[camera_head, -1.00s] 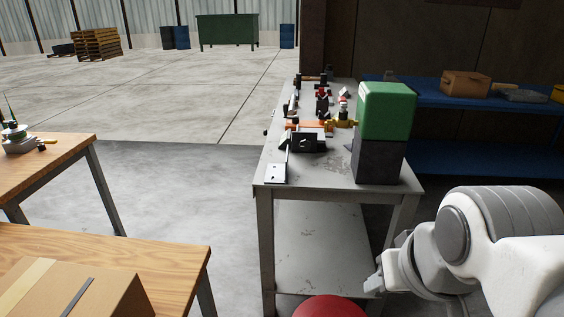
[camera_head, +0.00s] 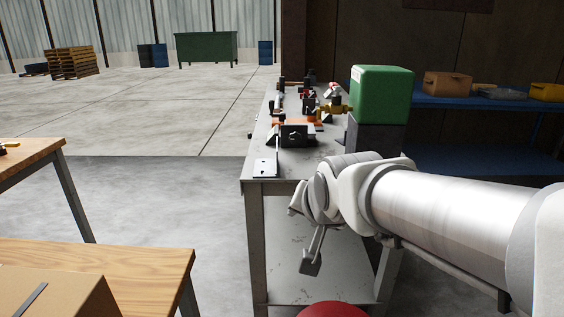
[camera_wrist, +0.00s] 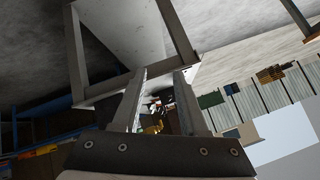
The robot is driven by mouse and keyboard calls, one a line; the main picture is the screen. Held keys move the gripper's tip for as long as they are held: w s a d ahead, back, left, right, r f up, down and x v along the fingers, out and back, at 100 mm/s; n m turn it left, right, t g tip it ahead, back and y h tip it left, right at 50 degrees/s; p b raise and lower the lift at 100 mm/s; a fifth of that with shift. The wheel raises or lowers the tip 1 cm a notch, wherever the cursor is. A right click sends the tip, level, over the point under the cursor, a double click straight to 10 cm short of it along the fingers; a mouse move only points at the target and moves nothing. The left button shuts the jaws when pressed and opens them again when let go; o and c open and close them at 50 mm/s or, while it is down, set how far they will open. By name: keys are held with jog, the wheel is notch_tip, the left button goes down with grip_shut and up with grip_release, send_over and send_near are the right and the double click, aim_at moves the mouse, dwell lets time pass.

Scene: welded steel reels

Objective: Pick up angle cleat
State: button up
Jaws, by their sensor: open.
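A pale, flat metal piece with small holes (camera_head: 264,167), which looks like the angle cleat, lies at the near left corner of the grey steel table (camera_head: 285,187). I cannot tell its full shape. My gripper (camera_wrist: 161,75) is open in the wrist view, with nothing between its two fingers. In the head view my arm reaches in from the right, and its end is in front of the table's near edge, to the right of the metal piece and apart from it. The wrist view does not show the cleat clearly.
A black block (camera_head: 295,134) and several small clamps and fittings stand farther back on the table. A green-topped dark box (camera_head: 381,95) stands at its right. A wooden table (camera_head: 100,262) with a cardboard box is at the lower left. Blue shelving (camera_head: 455,102) stands behind right.

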jog(key=w+a+m+t+y, duration=0.1)
jog(key=w+a+m+y, duration=0.1)
jog(key=w+a, duration=0.55)
jog(key=m+t+h+b, duration=0.3)
jog(key=m+t, duration=0.5)
jog(key=m, duration=2.2)
send_over(275, 175)
notch_tip(275, 175, down, 5)
jog(key=shift+w+f, duration=0.15)
jog(key=shift+w+d+r, duration=0.15)
jog(key=shift+w+r, duration=0.05)
jog(key=shift+w, duration=0.85)
jog(key=shift+w+d+r, duration=0.15)
jog(key=shift+w, duration=1.5)
